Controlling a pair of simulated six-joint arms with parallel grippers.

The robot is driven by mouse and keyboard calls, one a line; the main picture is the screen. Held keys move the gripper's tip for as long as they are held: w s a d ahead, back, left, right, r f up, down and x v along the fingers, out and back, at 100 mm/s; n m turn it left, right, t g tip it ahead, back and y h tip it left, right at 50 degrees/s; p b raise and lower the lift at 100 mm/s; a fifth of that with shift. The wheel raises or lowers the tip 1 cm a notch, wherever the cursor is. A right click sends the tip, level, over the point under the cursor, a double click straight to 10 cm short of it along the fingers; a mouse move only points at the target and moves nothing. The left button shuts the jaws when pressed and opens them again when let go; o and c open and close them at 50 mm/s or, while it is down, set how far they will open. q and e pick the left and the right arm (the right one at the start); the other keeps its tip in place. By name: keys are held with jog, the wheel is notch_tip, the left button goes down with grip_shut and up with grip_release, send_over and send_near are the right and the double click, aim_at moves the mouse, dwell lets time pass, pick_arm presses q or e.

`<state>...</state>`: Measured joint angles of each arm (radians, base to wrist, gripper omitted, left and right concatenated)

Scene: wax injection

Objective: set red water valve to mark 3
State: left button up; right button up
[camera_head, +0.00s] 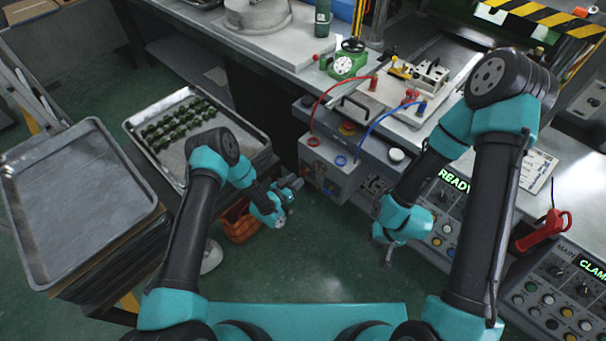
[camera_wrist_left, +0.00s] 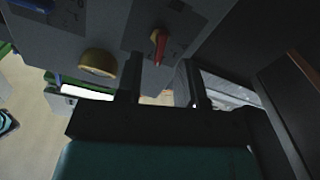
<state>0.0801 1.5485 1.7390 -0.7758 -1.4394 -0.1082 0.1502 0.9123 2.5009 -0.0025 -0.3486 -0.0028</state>
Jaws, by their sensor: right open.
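The water box (camera_head: 327,165) has a red hose port (camera_head: 313,141) and a blue hose port (camera_head: 341,160) on top. In the left wrist view a red valve handle (camera_wrist_left: 158,46) sits on a dark marked plate (camera_wrist_left: 165,28). The marks are too dim to read. My left gripper (camera_head: 296,183) is in front of the box, low and to its left. In the wrist view its two fingers (camera_wrist_left: 163,88) stand apart with nothing between them, and the red handle lies just beyond them. My right gripper (camera_head: 386,254) is open and empty, hanging in front of the bench panel.
A red basket (camera_head: 238,222) is on the floor below my left gripper. A tray of green pieces (camera_head: 135,122) and an empty tray (camera_head: 20,262) stand at left.

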aim_at(303, 174)
pick_arm(q)
jog(key=shift+x, duration=2.35)
grip_shut()
